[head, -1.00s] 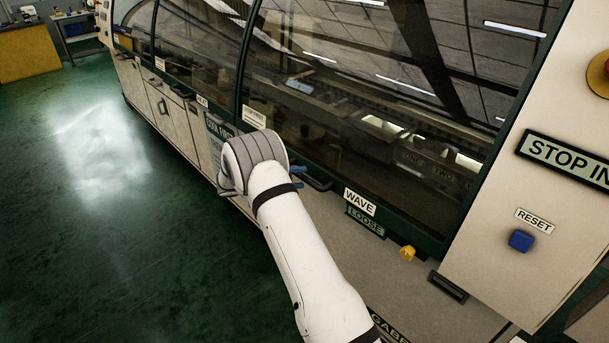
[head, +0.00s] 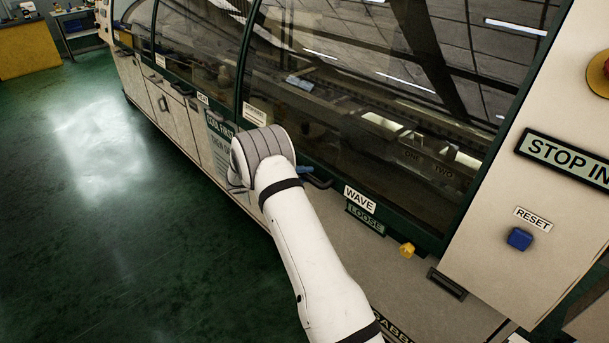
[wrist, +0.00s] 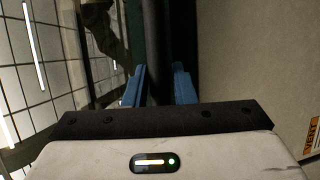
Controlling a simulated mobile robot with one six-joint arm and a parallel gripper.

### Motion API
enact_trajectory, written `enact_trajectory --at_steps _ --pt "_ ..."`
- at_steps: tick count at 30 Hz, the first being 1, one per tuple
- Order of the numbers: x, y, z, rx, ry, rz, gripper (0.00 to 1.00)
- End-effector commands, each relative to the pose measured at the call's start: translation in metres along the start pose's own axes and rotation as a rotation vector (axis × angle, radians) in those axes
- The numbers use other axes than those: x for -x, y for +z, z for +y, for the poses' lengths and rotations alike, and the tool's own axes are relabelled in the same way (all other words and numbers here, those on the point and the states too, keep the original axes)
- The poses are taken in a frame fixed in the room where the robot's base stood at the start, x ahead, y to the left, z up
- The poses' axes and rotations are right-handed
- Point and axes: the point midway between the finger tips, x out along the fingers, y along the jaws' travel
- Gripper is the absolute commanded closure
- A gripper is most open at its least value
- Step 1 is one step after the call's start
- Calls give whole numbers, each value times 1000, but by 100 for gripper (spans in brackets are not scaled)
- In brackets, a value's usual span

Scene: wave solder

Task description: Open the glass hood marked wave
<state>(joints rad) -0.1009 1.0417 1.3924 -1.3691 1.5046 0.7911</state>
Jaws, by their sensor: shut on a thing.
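The glass hood (head: 400,110) above the WAVE label (head: 360,199) is a large, curved, dark-framed pane. It sits down against the machine, and I see no clear gap along its lower edge. Its dark bar handle (head: 320,183) sticks out at the lower left, partly hidden by my arm. My gripper (head: 303,171) is at this handle. In the wrist view, the blue fingers of my gripper (wrist: 160,84) stand on both sides of the dark handle bar (wrist: 157,40), shut on it.
A LOOSE label (head: 366,219) and a yellow knob (head: 407,250) are below the hood. A blue RESET button (head: 519,239) and a STOP sign (head: 565,160) are on the right panel. Other glass hoods (head: 198,50) continue left. Green floor (head: 100,240) is open at the left.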

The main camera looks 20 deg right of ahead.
Motion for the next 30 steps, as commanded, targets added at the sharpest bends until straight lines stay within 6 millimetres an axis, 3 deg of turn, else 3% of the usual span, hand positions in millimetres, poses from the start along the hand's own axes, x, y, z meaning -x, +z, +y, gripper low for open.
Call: enact_trajectory --at_steps 11,17,23,30 --pt "-3 0 1 0 0 -2 100" --pt "-1 1 18 -3 0 -3 100" --pt "3 3 64 -8 1 -4 100" --pt "11 6 149 -12 1 -2 100"
